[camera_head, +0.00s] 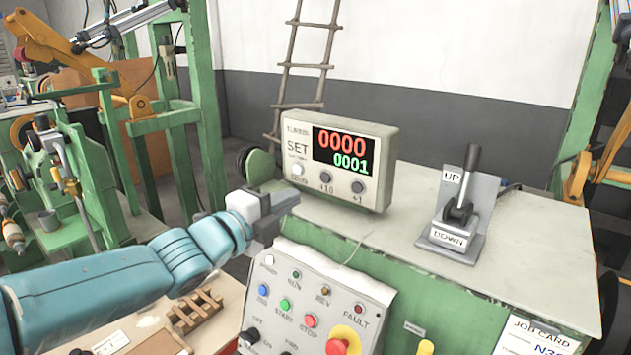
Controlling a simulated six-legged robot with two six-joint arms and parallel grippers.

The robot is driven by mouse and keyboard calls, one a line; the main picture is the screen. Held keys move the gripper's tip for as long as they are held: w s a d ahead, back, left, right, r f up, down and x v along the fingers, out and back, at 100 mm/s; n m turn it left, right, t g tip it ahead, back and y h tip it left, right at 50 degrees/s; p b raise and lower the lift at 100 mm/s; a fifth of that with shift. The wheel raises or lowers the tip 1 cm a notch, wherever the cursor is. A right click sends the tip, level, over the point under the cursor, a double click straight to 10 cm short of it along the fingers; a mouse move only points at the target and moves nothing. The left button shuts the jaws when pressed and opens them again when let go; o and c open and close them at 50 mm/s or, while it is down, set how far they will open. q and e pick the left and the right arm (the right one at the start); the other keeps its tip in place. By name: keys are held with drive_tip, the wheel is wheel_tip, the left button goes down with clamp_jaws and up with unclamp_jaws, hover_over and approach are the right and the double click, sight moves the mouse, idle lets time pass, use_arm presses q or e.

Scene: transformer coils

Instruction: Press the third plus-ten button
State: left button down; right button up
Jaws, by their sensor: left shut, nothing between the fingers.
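A beige counter box (377,143) stands on the green bench. Its display (342,151) reads 0000 in red and 0001 in green. Below the display are a dark round button marked +10 (326,177) and another marked +1 (357,186). A white button (297,169) sits at their left. I see only one button marked +10. My left gripper (285,200) is shut and empty, below and left of the +10 button and apart from it in the picture. My right gripper is not in view.
A control panel (350,292) with coloured buttons and a red-and-yellow stop knob (343,340) is below my left gripper. An UP/DOWN lever (468,185) stands right of the counter box. The bench top (400,215) between them is clear.

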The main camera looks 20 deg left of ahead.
sight(325, 175)
use_arm(q)
drive_tip(key=p+x, duration=0.2)
drive_tip(key=x, duration=0.6)
drive_tip(key=shift+w+d, duration=0.1)
drive_tip(key=shift+w, duration=0.1)
drive_tip(key=shift+w+d+f, duration=0.1)
drive_tip(key=shift+w, duration=0.15)
drive_tip(key=shift+w+d, duration=0.1)
drive_tip(key=shift+w, duration=0.05)
drive_tip(key=shift+r, duration=0.4)
